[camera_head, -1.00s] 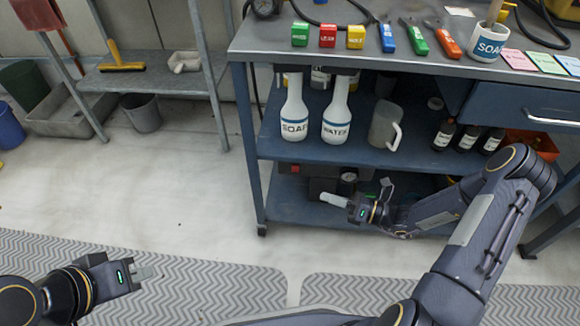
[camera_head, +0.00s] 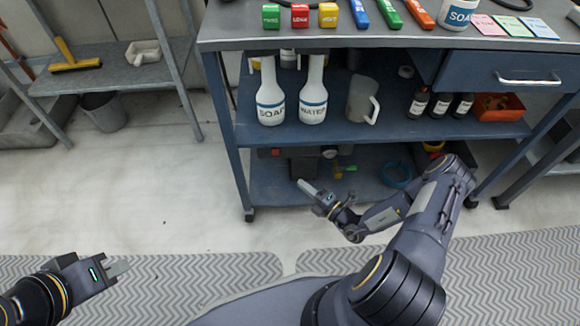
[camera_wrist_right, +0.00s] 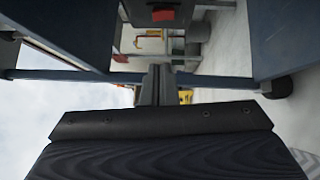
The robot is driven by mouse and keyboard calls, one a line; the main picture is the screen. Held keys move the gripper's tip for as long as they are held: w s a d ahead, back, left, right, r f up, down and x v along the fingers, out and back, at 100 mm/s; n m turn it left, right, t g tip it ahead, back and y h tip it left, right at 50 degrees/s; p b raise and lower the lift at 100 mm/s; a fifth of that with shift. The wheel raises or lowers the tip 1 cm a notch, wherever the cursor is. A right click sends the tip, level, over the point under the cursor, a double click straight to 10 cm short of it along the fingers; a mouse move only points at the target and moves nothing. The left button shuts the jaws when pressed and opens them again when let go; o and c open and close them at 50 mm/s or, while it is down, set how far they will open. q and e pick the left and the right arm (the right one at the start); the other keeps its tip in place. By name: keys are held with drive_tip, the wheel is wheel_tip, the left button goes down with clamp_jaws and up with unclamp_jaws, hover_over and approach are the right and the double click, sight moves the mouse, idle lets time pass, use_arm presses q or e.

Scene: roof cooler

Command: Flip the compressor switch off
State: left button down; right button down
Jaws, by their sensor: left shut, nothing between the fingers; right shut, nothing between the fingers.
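The compressor (camera_head: 304,165) is a dark unit on the bottom shelf of the blue workbench, with a round gauge (camera_head: 330,152) on it. A small red part (camera_head: 275,152) shows at its upper left. A red block (camera_wrist_right: 163,14) shows at the top of the right wrist view; I cannot tell whether it is the switch or how it is set. My right gripper (camera_head: 304,186) is shut and empty, in front of the compressor and apart from the red part; its fingers (camera_wrist_right: 157,85) show in the wrist view. My left gripper (camera_head: 118,268) is shut and empty over the mat.
The middle shelf (camera_head: 400,131) above holds a soap bottle (camera_head: 270,95), a water bottle (camera_head: 313,95), a mug and several dark bottles. A table leg (camera_head: 222,130) stands left of the compressor. A blue coil (camera_head: 396,174) lies to its right. The floor to the left is free.

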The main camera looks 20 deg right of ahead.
drive_tip(key=b, duration=0.3)
approach(273, 151)
drive_tip(key=w+a, duration=0.1)
drive_tip(key=a, duration=0.3)
drive_tip(key=w, duration=0.2)
drive_tip(key=w+d+b, duration=0.1)
drive_tip(key=w, duration=0.1)
drive_tip(key=shift+d+r+b, duration=0.15)
drive_tip(key=shift+r+b, duration=0.05)
drive_tip(key=shift+b, duration=0.1)
